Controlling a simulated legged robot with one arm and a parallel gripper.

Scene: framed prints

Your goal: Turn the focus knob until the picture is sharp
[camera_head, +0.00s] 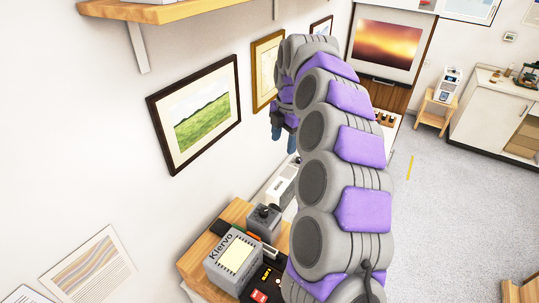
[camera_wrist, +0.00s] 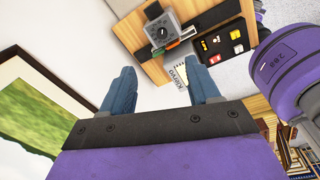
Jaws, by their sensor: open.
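A grey box with a dark round knob (camera_head: 264,218) stands on a wooden surface in the head view. It also shows in the wrist view, where the knob (camera_wrist: 162,32) with a pale mark sits on the box's face. A blurred orange and purple sunset picture (camera_head: 387,44) hangs on a panel at the back; its details are soft. My gripper (camera_head: 285,138) is above and beyond the knob box, beside the wall. In the wrist view my gripper (camera_wrist: 162,82) has its two blue fingers spread wide, with nothing between them; the knob lies beyond the fingertips.
A grey box marked Klervo (camera_head: 230,258) stands near the knob box, beside a black tray (camera_wrist: 236,31) with red and yellow items. A white box (camera_head: 281,184) stands behind. A framed landscape (camera_head: 198,114) hangs on the left wall under a shelf (camera_head: 172,10).

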